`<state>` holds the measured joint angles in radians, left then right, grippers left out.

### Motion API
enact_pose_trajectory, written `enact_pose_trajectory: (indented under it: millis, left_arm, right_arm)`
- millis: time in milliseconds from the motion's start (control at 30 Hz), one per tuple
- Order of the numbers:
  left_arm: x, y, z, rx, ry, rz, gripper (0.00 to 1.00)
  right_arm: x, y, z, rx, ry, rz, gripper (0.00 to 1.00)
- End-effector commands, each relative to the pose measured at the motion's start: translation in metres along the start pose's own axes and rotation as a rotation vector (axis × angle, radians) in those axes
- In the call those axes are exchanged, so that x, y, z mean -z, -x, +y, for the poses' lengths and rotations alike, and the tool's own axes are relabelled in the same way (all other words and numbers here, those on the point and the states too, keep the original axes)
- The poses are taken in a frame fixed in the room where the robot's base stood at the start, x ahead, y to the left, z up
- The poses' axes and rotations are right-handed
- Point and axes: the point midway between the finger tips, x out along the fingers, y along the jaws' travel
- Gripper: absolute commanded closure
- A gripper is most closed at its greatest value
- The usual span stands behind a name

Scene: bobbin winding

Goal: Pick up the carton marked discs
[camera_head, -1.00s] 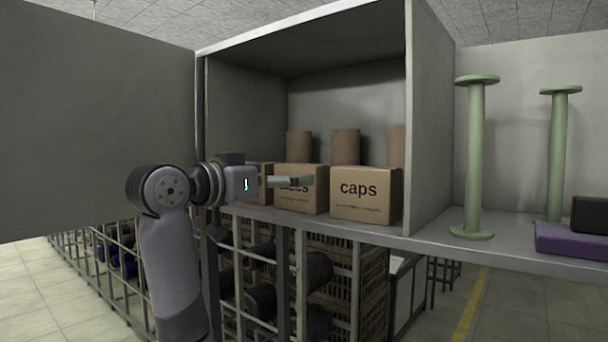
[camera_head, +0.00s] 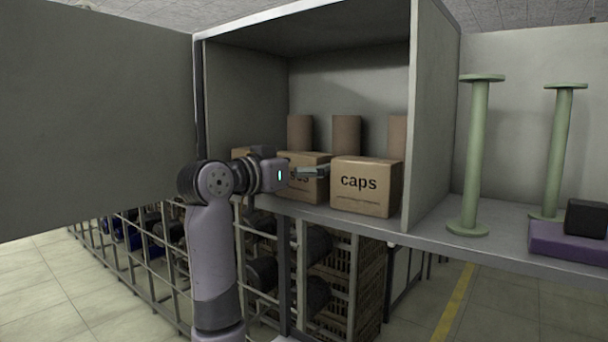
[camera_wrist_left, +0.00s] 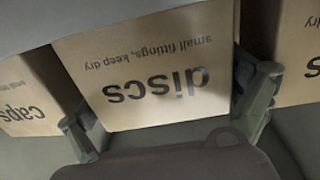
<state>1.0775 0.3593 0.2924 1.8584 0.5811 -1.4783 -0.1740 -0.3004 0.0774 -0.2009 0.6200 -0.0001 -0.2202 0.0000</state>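The carton marked discs (camera_head: 309,191) is a brown box on the cabinet shelf, between two other cartons. My left gripper (camera_head: 318,171) is in front of it in the head view and hides part of its label. In the left wrist view the discs carton (camera_wrist_left: 150,75) fills the middle, its label upside down. My left gripper (camera_wrist_left: 168,100) is open there, with one finger at each side edge of the carton. A gap shows beside the right-hand finger; contact at the left-hand finger cannot be told. My right gripper is not in view.
The caps carton (camera_head: 366,187) stands right of the discs carton; another carton (camera_head: 242,155) stands left, mostly hidden. Brown cylinders (camera_head: 346,134) stand behind. A grey door panel (camera_head: 95,115) is at left, a divider wall (camera_head: 430,110) at right. Green spools (camera_head: 476,150) stand beyond it.

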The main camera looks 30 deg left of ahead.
Motion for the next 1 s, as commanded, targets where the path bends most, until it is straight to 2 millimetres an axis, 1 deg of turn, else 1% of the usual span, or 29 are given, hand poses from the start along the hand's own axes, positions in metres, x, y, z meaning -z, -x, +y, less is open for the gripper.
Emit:
enact_pose_trajectory:
  millis: [33,67,567,867,1000]
  left_arm:
    - [0.0,0.0,0.0,0.0,0.0,0.0,0.09]
    - [0.0,0.0,0.0,0.0,0.0,0.0,0.11]
    - [0.001,0.0,0.0,0.0,0.0,0.001,0.44]
    - [0.003,0.001,0.0,0.0,-0.001,0.003,0.44]
    - [0.011,0.001,0.0,0.0,-0.002,0.006,0.44]
  right_arm:
    - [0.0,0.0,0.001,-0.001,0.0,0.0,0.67]
    - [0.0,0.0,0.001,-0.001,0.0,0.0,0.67]
    - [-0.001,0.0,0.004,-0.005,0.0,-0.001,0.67]
    - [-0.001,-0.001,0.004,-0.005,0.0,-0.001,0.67]
    - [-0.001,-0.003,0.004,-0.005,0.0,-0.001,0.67]
